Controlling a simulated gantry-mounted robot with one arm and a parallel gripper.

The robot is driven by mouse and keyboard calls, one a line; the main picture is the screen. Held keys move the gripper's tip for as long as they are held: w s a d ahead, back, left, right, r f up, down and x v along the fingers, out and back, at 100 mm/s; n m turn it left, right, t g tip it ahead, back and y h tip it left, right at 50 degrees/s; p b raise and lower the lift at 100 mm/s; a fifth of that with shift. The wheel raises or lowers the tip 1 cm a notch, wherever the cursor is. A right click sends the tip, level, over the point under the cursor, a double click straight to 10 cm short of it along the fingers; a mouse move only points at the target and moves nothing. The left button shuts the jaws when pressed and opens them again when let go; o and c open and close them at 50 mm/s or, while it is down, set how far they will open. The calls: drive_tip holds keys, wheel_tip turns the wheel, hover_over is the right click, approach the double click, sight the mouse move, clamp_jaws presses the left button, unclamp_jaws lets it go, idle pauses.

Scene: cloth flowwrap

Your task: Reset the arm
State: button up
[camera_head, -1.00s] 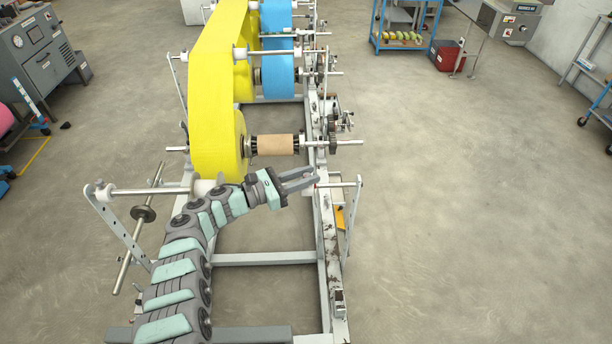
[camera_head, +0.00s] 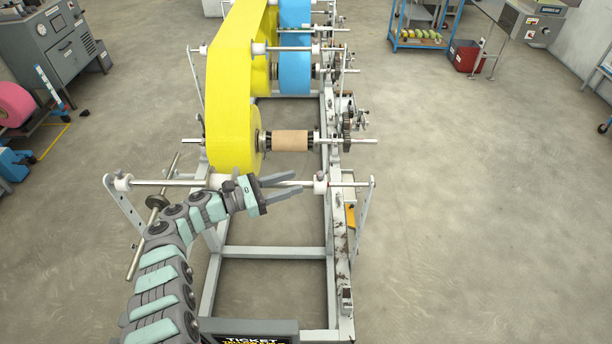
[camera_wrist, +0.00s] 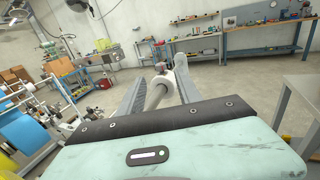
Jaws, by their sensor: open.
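My arm (camera_head: 165,262) rises from the bottom of the head view and bends right over the machine frame. My gripper (camera_head: 296,184) is open, its two fingers pointing right, close to a horizontal steel bar (camera_head: 225,183) near the front of the frame. I see nothing held between the fingers. In the wrist view my gripper (camera_wrist: 162,92) shows both fingers spread, with a shiny bar end and collar (camera_wrist: 160,88) showing between them. I cannot tell how far the bar is from the fingers.
A yellow web (camera_head: 232,90) and a blue web (camera_head: 295,60) run over rollers. A brown cardboard core (camera_head: 290,140) sits on a shaft behind my gripper. The frame's side rail (camera_head: 340,250) stands right of it. The floor (camera_head: 480,230) further right is clear. A grey cabinet (camera_head: 62,45) stands far left.

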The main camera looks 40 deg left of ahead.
drive_tip(key=shift+v, duration=0.85)
drive_tip(key=shift+r, duration=0.1)
